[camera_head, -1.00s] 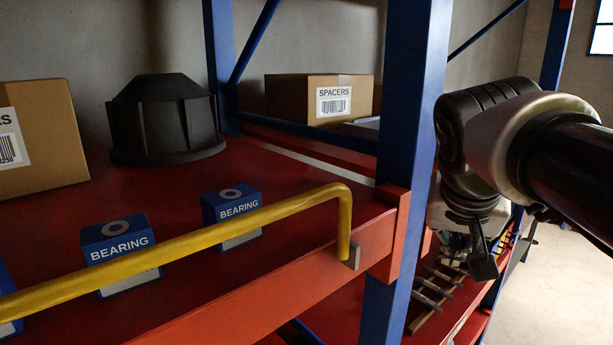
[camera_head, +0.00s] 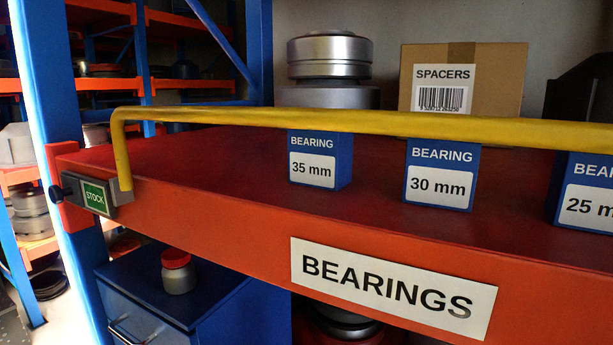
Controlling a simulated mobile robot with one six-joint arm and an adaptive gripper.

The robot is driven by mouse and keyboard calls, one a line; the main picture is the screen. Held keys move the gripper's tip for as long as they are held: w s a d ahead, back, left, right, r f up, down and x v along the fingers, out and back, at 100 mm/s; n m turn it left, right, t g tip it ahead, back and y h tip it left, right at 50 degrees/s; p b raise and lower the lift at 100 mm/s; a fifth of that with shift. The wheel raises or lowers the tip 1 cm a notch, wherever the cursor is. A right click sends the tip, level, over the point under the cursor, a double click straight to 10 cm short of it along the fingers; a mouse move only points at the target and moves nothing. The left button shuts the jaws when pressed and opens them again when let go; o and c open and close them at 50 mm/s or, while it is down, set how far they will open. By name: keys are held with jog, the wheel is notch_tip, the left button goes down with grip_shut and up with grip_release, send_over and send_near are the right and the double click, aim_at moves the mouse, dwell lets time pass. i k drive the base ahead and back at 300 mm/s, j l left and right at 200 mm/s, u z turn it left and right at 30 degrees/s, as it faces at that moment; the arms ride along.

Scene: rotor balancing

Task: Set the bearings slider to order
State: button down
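The bearings slider (camera_head: 97,196) is a small grey block at the left end of the orange shelf edge. It shows a green field reading STOCK, and a dark round knob sticks out at its left. A white BEARINGS label (camera_head: 392,288) is on the same shelf edge, to the right. My gripper is not in this view, so its opening and place are hidden.
A yellow rail (camera_head: 330,117) runs along the shelf front. Behind it stand blue bearing boxes marked 35 mm (camera_head: 320,160), 30 mm (camera_head: 440,175) and 25 mm (camera_head: 588,195). A blue cabinet (camera_head: 190,305) with a red-lidded jar (camera_head: 179,272) stands below.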

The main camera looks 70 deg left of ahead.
aim_at(72, 190)
jog(key=u, duration=3.4)
